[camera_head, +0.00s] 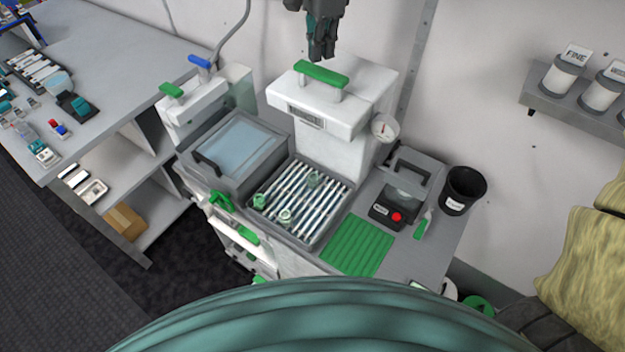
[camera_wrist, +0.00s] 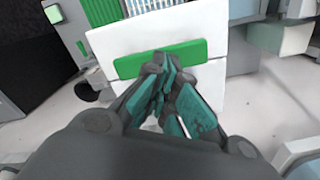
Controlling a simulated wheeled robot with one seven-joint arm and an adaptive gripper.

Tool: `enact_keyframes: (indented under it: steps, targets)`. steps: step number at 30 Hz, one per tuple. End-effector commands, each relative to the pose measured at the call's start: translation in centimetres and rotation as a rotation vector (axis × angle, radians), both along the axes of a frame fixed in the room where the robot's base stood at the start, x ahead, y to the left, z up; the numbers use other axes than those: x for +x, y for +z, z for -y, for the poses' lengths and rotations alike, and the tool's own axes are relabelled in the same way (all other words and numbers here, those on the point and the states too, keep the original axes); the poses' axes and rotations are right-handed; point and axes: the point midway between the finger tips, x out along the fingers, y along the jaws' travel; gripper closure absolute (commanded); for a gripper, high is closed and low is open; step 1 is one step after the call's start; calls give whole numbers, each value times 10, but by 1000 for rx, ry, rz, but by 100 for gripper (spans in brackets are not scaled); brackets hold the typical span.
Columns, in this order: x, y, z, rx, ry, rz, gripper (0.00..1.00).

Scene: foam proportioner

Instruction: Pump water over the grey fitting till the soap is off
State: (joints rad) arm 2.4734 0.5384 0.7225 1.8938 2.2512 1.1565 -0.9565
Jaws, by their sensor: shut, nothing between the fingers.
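A white pump unit (camera_head: 335,112) with a green bar handle (camera_head: 320,74) on top stands behind a slatted rack. The green handle also shows in the wrist view (camera_wrist: 190,52), just beyond my fingertips. My gripper (camera_head: 321,52) is shut and empty, above and behind the green handle; I cannot tell whether it touches it. Small greenish-grey fittings lie on the silver slatted rack (camera_head: 325,222): one at the left (camera_head: 260,200), one at the front (camera_head: 286,216) and one farther back (camera_head: 313,180). Soap on them is too small to make out.
A lidded basin (camera_head: 240,150) with blue and green levers behind it stands left of the rack. A green ribbed mat (camera_head: 358,246), a dark device with a red button (camera_head: 396,216) and a black cup (camera_head: 462,190) are at the right. A gauge (camera_head: 384,128) sits on the pump's side.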

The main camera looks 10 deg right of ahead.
Motion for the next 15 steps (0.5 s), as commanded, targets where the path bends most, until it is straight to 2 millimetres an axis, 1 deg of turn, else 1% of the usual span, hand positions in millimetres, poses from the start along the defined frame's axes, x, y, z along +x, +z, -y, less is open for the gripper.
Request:
enact_keyframes:
  steps: [5, 15]
  targets:
    - [0, 3, 0, 0, 0, 1, 100]
    - [0, 28, 0, 0, 0, 1, 100]
